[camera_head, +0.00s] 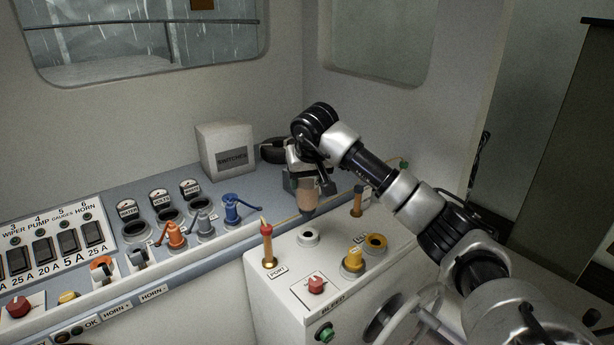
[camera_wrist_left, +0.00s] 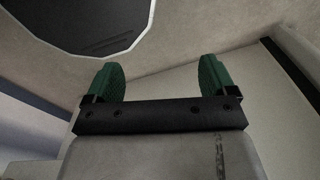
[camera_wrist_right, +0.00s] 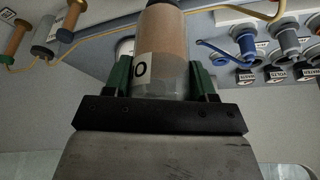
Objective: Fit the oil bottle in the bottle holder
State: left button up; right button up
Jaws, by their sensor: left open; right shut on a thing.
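The oil bottle (camera_head: 308,197) is tan with a grey band and a dark lower end. My right gripper (camera_head: 304,184) is shut on its upper part and holds it above the white console. In the right wrist view the bottle (camera_wrist_right: 163,45) stands between the green fingers and shows part of a label with an "O". A white ring (camera_head: 308,238) on the console top, just below the bottle and apart from it, looks like the bottle holder; I cannot be sure. My left gripper (camera_wrist_left: 160,85) is open and empty, near a pale wall.
A white box (camera_head: 226,151) and a blue valve (camera_head: 238,209) stand behind, left.

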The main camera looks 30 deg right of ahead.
jog(key=shift+w+d+f, duration=0.25)
jog(key=shift+d+f, duration=0.05)
jog(key=shift+f, duration=0.35)
jog(key=shift+b+x, duration=0.7)
jog(key=shift+x, duration=0.1)
jog(key=shift+s+a+f, duration=0.1)
jog(key=shift+s+f, duration=0.05)
jog(key=shift+f+b, duration=0.55)
jog(key=shift+b, duration=0.15)
jog(key=shift+f, duration=0.15)
jog(key=shift+f+b, duration=0.5)
jog(key=shift+f, duration=0.25)
pick_arm(q)
jog(key=shift+w+d+f+b, duration=0.1)
jog(key=shift+w+d+f, duration=0.2)
jog(key=shift+f, duration=0.45)
jog(key=shift+w+d+f+b, duration=0.1)
jog(key=shift+w+f, duration=0.25)
jog(key=shift+f, duration=0.35)
jog(key=shift+w+d+f+b, duration=0.15)
jog(key=shift+w+f, duration=0.2)
jog(key=shift+f, duration=0.4)
pick_arm(e)
jog(key=shift+f, duration=0.65)
